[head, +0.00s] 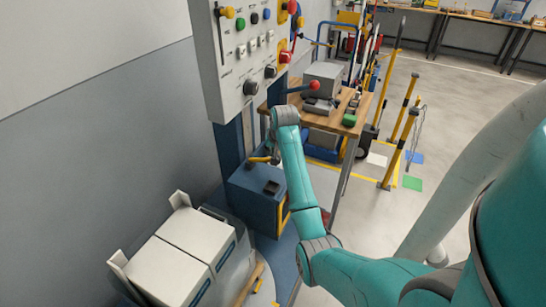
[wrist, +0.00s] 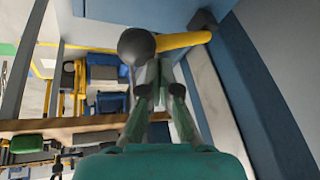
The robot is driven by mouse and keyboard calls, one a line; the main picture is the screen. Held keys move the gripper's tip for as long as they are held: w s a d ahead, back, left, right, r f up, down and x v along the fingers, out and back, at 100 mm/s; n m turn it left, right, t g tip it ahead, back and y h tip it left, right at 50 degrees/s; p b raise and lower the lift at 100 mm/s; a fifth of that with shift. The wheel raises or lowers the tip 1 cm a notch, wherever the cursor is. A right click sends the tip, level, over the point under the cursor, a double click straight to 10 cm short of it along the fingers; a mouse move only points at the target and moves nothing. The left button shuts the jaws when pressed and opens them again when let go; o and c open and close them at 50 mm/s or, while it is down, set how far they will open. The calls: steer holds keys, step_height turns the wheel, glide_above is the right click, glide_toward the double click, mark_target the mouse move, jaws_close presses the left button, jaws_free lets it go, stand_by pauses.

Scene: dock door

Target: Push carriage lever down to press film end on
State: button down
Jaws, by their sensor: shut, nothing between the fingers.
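The carriage lever (head: 260,159) is a short yellow bar sticking out near the top of the blue carriage (head: 256,200) on the column. In the wrist view the yellow lever (wrist: 185,40) ends in a dark ball knob (wrist: 137,46). My gripper (wrist: 155,68) is shut and empty, with its fingertips right at the knob end of the lever. I cannot tell whether they touch it. In the head view my gripper (head: 272,152) is partly hidden by my own wrist, beside the lever. I cannot make out the film end.
White boxes (head: 170,265) stand on a pallet at the lower left. A control panel (head: 245,55) with knobs and buttons hangs above the carriage. A wooden workbench (head: 345,125) with tools stands close behind. Yellow posts (head: 400,135) and open floor lie to the right.

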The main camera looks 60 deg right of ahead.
steer(key=shift+s+f, duration=0.35)
steer(key=shift+f, duration=0.45)
steer(key=shift+s+f, duration=0.35)
steer(key=shift+f, duration=0.45)
stand_by(1.8)
stand_by(0.5)
steer(key=shift+w+r, duration=0.35)
steer(key=shift+r, duration=0.4)
steer(key=shift+w+r, duration=0.3)
steer(key=shift+r, duration=0.45)
steer(key=shift+w+r, duration=0.35)
steer(key=shift+r, duration=0.4)
steer(key=shift+r, duration=0.15)
steer(key=r, duration=0.1)
steer(key=w+r, duration=0.1)
steer(key=r, duration=0.1)
steer(key=w+r, duration=0.1)
steer(key=shift+a+r, duration=0.1)
steer(key=shift+r, duration=0.05)
